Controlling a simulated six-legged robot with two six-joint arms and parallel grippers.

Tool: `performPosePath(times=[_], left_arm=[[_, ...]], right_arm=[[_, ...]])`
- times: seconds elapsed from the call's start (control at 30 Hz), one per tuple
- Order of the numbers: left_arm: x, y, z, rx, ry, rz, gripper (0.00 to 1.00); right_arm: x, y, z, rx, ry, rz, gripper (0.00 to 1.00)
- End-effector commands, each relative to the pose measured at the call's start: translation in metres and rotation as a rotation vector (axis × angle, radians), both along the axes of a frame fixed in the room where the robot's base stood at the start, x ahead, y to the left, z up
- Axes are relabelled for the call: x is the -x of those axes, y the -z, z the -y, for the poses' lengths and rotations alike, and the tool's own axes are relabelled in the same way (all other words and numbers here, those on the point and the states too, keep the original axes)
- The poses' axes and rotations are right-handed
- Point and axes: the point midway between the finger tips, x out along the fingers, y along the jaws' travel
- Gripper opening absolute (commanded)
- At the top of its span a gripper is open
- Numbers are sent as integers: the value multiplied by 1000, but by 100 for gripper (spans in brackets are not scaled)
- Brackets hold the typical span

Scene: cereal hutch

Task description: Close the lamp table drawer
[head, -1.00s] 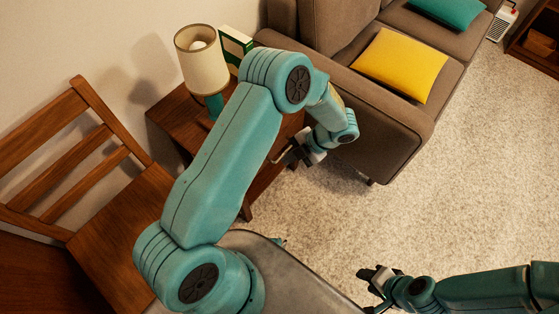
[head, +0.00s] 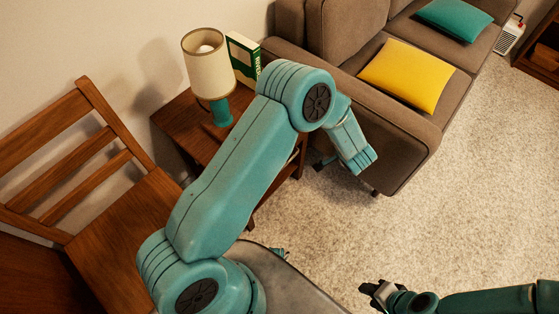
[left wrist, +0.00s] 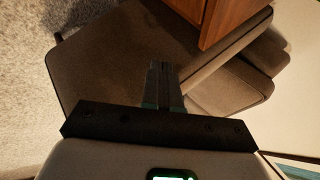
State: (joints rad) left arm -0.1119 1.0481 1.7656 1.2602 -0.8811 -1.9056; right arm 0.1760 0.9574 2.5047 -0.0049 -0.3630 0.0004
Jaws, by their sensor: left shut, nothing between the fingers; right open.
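The lamp table (head: 172,122) is dark brown wood and stands against the wall, left of the sofa. My left arm covers most of its front, so I cannot tell how far the drawer is out. In the left wrist view, a brown wooden corner (left wrist: 228,18), likely part of the lamp table, shows at the top. My left gripper (left wrist: 165,75) is shut and empty, with that wood ahead and to the right, apart from the fingertips. In the head view the left gripper is mostly hidden behind my wrist. My right gripper (head: 374,293) is open and empty over the carpet, far from the table.
A lamp (head: 208,68) and a green-and-white box (head: 243,58) stand on the table. A brown sofa (head: 395,150) with a yellow cushion (head: 405,75) is close on the right. A wooden chair (head: 125,225) is at the left. The carpet (head: 465,200) is clear.

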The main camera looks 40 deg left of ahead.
Motion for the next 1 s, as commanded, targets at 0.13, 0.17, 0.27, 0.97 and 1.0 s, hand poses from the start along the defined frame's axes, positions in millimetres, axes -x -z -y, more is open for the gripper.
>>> performPosePath(times=[0.13, 0.17, 0.27, 0.97, 1.0], left_arm=[[76, 3, -33, -124, -422, -92, 0], [90, 3, -34, -143, -478, -116, 0], [124, 5, -29, -173, -594, -189, 0], [125, 83, -85, -163, -570, -194, 0], [124, 80, -92, -162, -572, -192, 0]], right_arm=[[0, 14, 0, 0, 0, 0, 43], [0, 15, 0, 0, 0, 0, 43], [0, 22, 0, 0, 0, 0, 43], [0, 59, 0, 0, 0, 0, 43], [0, 59, 0, 0, 0, 0, 43]])
